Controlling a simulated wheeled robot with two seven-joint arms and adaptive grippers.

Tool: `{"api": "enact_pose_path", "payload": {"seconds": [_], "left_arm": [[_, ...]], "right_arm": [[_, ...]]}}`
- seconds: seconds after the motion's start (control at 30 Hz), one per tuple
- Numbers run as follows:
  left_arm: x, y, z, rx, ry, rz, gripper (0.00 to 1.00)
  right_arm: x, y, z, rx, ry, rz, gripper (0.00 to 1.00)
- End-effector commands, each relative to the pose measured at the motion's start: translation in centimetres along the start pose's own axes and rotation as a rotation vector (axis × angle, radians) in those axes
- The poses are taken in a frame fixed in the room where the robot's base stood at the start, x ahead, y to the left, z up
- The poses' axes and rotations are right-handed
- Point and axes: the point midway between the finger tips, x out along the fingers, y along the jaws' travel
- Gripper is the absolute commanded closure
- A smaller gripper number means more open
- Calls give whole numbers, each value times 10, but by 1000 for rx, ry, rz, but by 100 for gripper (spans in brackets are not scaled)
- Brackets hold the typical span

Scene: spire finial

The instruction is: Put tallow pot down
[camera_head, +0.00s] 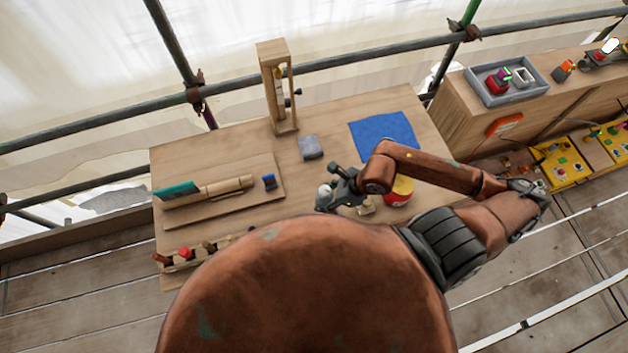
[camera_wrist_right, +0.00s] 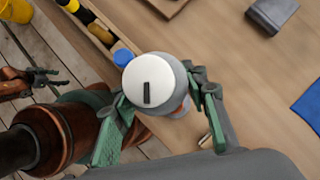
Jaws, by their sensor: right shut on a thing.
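The tallow pot (camera_wrist_right: 158,85), as I take it, is a small grey pot with a white round top and a dark slot in it. My right gripper (camera_wrist_right: 165,104) is shut on it, with a green-and-grey finger on each side. In the head view my right gripper (camera_head: 338,192) is over the front middle of the workbench (camera_head: 330,110), with the pot's pale top (camera_head: 324,191) at its tip. The pot's base is hidden, so I cannot tell whether it touches the bench. My left gripper (camera_wrist_right: 42,80) seems to show at the wrist view's upper left, small, its jaws unclear.
A blue mat (camera_head: 383,136) and a grey block (camera_head: 310,148) lie beyond the gripper. A red can with a yellow top (camera_head: 398,192) stands just right. A tool rack (camera_head: 190,256) lines the front left edge. A wooden frame (camera_head: 278,88) stands at the back.

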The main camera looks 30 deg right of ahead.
Motion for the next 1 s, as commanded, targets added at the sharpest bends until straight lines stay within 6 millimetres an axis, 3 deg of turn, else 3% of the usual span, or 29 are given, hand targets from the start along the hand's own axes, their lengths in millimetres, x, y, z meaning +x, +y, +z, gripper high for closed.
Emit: {"api": "enact_pose_path", "payload": {"seconds": [0.17, 0.5, 0.7, 1.0], "left_arm": [[-6, -1, -1, 0, 0, 0, 44], [-23, -2, -4, 0, 3, -1, 44], [-26, -2, -5, 0, 3, -1, 44], [-29, -2, -6, 1, 4, -1, 44]], "right_arm": [[7, -18, 4, 30, 0, -16, 87], [59, -85, 19, 31, 1, -13, 87], [96, -108, 13, 30, 0, -11, 87], [121, -123, 8, 28, 2, -11, 87]]}}
